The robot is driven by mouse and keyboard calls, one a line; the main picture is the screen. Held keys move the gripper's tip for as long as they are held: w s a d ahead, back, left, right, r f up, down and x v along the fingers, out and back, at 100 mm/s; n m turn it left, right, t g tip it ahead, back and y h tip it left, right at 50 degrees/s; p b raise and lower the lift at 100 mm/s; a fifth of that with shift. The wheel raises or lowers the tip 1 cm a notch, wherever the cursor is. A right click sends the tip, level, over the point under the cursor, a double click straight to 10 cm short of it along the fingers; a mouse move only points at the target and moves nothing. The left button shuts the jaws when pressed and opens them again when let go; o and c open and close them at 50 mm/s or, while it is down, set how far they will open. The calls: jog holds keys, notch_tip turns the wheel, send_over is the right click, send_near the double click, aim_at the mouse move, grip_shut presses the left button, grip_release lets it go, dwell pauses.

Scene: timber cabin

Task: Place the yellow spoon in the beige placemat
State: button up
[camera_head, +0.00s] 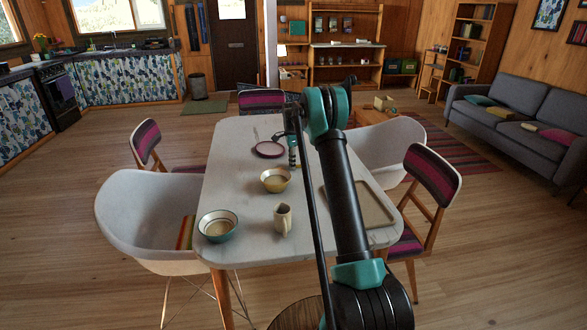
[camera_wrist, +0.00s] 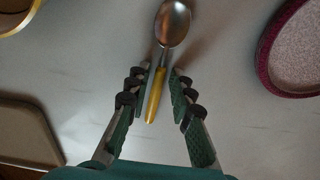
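The yellow spoon (camera_wrist: 155,92) has a yellow handle and a shiny metal bowl. In the wrist view it lies on the pale table, its handle between my two fingers. My gripper (camera_wrist: 154,92) is open, with a gap seen between the handle and the right finger; the left finger is close to the handle. In the head view my gripper (camera_head: 293,160) is low over the table, right of the pink plate, and I cannot make out the spoon clearly. The beige placemat (camera_head: 377,212) looks like a rimmed tray, partly behind my arm; its corner shows in the wrist view (camera_wrist: 24,132).
A pink-rimmed plate (camera_head: 268,149) lies left of my gripper. The placemat's visible surface is bare.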

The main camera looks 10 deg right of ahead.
grip_shut()
